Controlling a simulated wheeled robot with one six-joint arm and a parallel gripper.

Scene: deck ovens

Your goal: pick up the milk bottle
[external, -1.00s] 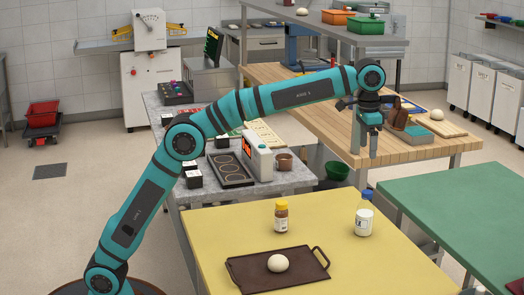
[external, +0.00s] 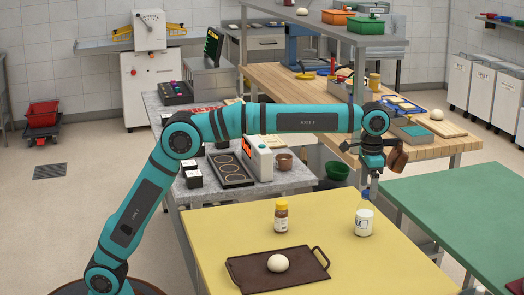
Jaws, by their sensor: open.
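The milk bottle (external: 364,219) is a clear bottle with white contents and label and a blue cap. It stands upright near the right edge of the yellow table (external: 215,235). My gripper (external: 370,182) points down, just above the bottle's cap in the external view. It is open and holds nothing. The depth gap between the fingertips and the cap is hard to judge from this one view. The fingers look small and partly overlap the table legs behind them.
A small yellow-capped brown jar (external: 281,216) stands left of the bottle. A dark tray (external: 245,275) with a pale dough ball (external: 278,263) lies in front. A green table (external: 465,215) is to the right, a wooden bench (external: 330,115) behind. The yellow surface between jar and bottle is clear.

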